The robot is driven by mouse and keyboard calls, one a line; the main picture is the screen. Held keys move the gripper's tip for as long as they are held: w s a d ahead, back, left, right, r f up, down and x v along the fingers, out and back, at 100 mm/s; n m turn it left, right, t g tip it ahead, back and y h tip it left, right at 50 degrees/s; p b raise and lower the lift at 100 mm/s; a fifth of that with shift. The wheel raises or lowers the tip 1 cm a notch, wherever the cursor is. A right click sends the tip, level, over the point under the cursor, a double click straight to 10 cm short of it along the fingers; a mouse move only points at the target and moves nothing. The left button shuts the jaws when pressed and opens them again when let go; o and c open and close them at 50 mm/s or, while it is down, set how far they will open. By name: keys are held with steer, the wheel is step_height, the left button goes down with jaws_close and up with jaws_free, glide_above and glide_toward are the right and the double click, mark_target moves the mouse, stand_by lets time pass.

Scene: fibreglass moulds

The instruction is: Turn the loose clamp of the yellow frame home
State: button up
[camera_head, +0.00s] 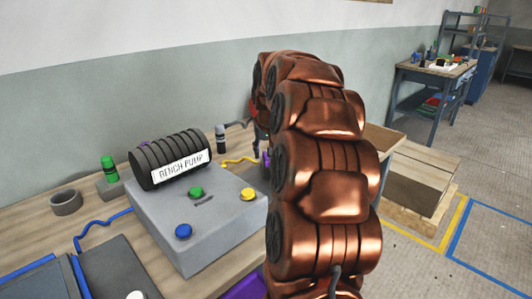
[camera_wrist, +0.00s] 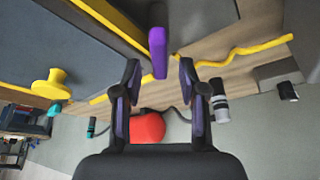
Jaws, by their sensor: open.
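In the wrist view, the yellow frame (camera_wrist: 107,16) edges a dark grey panel across the upper left. A purple clamp lever (camera_wrist: 158,52) sticks out at its edge. My gripper (camera_wrist: 158,66) is open, with its purple-padded fingers either side of the lever's line. The lever's near end shows in the gap around the fingertips; I cannot tell whether it touches either finger. A yellow knob (camera_wrist: 50,87) stands at the left of the panel. In the head view my copper arm hides the yellow frame and most of the gripper.
The wrist view shows a yellow hose (camera_wrist: 240,52), a grey-black cylinder (camera_wrist: 220,105) and a red rounded thing (camera_wrist: 147,127) behind the fingers. In the head view, the bench pump (camera_head: 172,158) and a grey box (camera_head: 205,222) with coloured buttons stand left of my arm.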

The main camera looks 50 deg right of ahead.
steer(key=shift+w+d+f, duration=0.1)
steer(key=shift+w+f, duration=0.05)
steer(key=shift+f, duration=0.4)
steer(key=shift+c, duration=0.4)
jaws_close()
